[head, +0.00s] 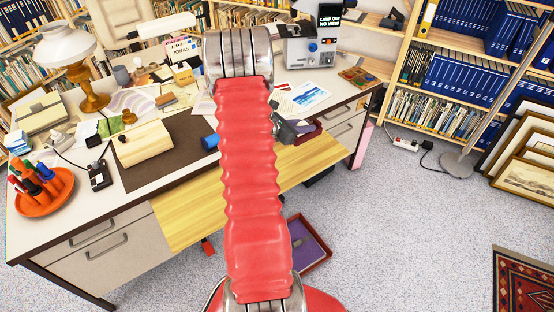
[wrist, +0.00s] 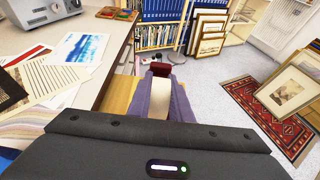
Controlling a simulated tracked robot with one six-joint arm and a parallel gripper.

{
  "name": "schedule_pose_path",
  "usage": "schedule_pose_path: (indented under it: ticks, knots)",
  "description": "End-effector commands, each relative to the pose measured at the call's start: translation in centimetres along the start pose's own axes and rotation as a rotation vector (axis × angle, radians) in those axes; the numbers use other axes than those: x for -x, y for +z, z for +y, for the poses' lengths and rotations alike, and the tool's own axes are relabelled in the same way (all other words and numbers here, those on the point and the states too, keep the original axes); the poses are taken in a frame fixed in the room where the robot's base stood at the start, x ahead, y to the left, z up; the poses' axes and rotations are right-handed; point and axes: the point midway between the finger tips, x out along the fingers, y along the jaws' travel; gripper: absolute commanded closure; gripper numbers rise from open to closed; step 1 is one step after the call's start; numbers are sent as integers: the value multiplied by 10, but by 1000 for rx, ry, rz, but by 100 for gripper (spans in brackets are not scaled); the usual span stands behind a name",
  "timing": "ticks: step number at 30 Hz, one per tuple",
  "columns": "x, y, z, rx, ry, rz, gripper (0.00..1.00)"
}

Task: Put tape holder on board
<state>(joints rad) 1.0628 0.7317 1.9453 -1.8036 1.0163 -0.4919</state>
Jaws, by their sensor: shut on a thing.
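My gripper (head: 288,130) is at the end of my red-sleeved arm, over the right part of the desk front. It is shut on a dark red thing (head: 309,132), which I take for the tape holder. In the wrist view its dark red end (wrist: 161,69) shows beyond the purple-grey fingers, with a pale strip between them. The rest of its shape is hidden. A pale yellow wooden board (head: 200,212) juts from the desk front, below and around the gripper in the picture. My arm hides its middle. Its edge also shows in the wrist view (wrist: 119,100).
The desk (head: 80,225) is crowded with a lamp (head: 85,85), a pen tray (head: 42,192), a cream box (head: 144,144) on a brown mat and a grey machine (head: 310,48). A dark red tray (head: 308,243) lies on the floor. The board's visible surface is clear.

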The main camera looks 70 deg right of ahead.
Motion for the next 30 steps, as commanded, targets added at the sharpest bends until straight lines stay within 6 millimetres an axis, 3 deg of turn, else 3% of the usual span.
schedule_pose_path:
  ticks: [12, 24, 30]
  knots:
    - [-20, -48, 1, 1, 1, -1, 100]
    - [-21, -51, 1, 1, 2, -2, 100]
    - [-27, -68, 1, 2, 1, -1, 100]
